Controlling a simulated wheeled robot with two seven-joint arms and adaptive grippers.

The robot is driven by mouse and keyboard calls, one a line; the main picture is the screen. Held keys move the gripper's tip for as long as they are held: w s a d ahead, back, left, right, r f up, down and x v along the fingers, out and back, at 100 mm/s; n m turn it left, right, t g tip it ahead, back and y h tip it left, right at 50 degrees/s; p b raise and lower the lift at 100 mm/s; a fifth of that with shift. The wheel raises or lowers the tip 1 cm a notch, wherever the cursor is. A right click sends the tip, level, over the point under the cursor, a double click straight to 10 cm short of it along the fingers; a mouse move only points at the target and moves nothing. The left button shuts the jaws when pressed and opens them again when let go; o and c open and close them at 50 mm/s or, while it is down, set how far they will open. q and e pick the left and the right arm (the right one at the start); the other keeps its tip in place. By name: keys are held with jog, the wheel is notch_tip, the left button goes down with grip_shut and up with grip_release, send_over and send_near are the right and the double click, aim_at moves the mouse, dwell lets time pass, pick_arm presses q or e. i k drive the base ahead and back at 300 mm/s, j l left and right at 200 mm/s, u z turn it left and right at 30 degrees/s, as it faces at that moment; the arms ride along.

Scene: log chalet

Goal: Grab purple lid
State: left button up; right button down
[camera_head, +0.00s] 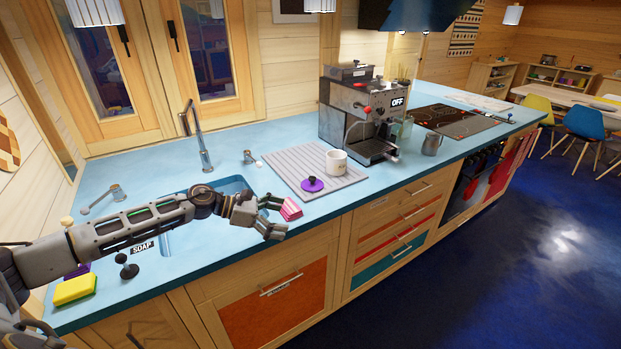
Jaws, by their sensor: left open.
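The purple lid (312,185), a flat disc with a dark knob on top, lies on the grey ribbed drying mat (284,172) near its front edge. My left gripper (277,217) is open over the front of the blue counter, to the left of the lid and nearer the counter's front edge, apart from it. A small pink and red block-like thing (291,209) is right at its fingertips; I cannot tell whether they touch it. My right gripper is not in view.
A white mug (336,162) stands on the mat just behind and right of the lid. A coffee machine (358,113) stands further right. The sink (178,239) with its tap (203,140) is left, partly under my arm. A yellow sponge (75,290) lies front left.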

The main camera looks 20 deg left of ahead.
aim_at(312, 184)
jog(key=i+j, duration=0.6)
jog(key=i, duration=0.2)
